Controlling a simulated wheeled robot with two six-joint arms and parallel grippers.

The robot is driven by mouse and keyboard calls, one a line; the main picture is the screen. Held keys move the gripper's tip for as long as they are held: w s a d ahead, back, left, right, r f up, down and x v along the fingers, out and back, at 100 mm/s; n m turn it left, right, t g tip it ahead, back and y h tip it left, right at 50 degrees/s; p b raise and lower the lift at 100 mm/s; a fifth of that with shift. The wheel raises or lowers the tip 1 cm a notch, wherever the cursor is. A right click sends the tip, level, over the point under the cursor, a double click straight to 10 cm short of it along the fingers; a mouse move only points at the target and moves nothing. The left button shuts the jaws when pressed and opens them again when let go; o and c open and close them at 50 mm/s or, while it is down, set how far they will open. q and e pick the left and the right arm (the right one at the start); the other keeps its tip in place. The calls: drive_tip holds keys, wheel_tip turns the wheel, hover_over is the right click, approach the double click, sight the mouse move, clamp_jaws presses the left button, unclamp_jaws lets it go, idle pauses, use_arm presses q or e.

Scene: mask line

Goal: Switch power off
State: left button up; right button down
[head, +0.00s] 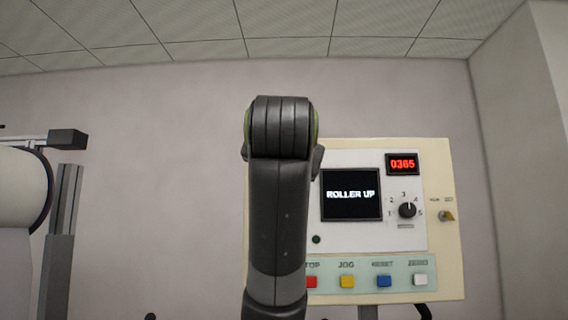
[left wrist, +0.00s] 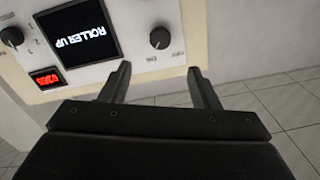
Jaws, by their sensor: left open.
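A cream control panel (head: 440,165) with a white face hangs on the far wall in the head view. In the left wrist view, turned nearly upside down, a dark round knob (left wrist: 160,38) sits on the panel beside the screen (left wrist: 80,32). My left gripper (left wrist: 160,70) is open and empty, its fingertips short of this knob, one to each side in the picture. In the head view my arm covers the panel's left part, including this knob and the gripper. My right gripper is not in view.
The head view shows a screen reading ROLLER UP (head: 351,195), a red 0365 display (head: 403,164), a numbered dial (head: 407,210) and a key-like switch (head: 446,216). Red (head: 312,282), yellow (head: 347,281), blue (head: 384,280) and white (head: 420,280) buttons line the bottom. A machine with a roller (head: 22,190) stands left.

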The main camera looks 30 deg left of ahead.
use_arm(q)
drive_tip(key=shift+p+x, duration=2.55)
drive_tip(key=shift+x, duration=3.55)
drive_tip(key=shift+c, duration=0.4)
drive_tip(key=c, duration=0.9)
